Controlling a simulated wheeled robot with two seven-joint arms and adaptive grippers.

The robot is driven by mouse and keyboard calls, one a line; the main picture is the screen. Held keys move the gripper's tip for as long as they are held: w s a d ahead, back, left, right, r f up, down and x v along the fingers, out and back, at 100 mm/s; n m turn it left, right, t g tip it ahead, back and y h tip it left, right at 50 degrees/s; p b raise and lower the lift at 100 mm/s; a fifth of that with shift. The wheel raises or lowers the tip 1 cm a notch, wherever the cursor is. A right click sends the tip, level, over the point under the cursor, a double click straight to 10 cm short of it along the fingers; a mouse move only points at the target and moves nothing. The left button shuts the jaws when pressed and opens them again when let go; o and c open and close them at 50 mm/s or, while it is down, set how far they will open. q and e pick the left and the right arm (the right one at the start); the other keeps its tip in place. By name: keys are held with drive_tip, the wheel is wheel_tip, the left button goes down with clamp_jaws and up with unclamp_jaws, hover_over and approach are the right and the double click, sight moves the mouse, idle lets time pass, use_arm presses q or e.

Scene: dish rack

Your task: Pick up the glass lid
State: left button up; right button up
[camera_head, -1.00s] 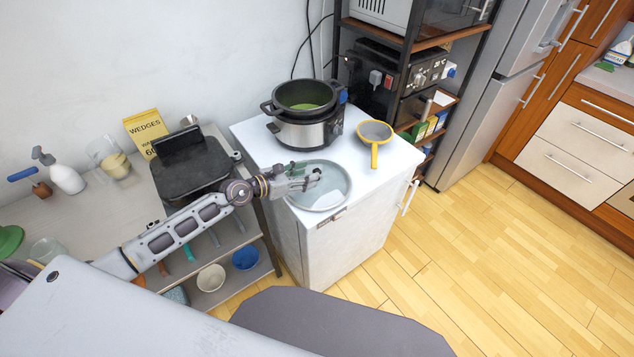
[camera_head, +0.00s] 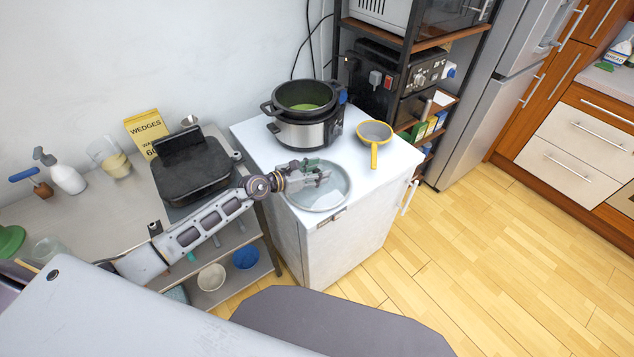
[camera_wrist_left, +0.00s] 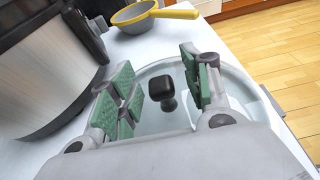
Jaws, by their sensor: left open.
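The glass lid (camera_head: 336,200) lies on the white cabinet top near its front edge, a round pale disc with a grey rim. Its black knob (camera_wrist_left: 162,90) stands up in the left wrist view, between the two green-padded fingers. My left gripper (camera_head: 318,176) is over the lid in the head view and hides part of it, including the knob. In the left wrist view the left gripper (camera_wrist_left: 160,92) is open, with a finger on each side of the knob and gaps beside it. Whether the fingertips are level with the knob is hard to tell. My right gripper is not in view.
A slow cooker (camera_head: 306,130) with green contents stands behind the lid. A yellow-handled strainer (camera_head: 375,132) lies right of the cooker. A black grill (camera_head: 190,172) sits on the counter at left. The cabinet's front right top is clear.

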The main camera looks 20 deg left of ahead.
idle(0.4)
use_arm(q)
clamp_jaws()
drive_tip(key=shift+r, duration=0.1)
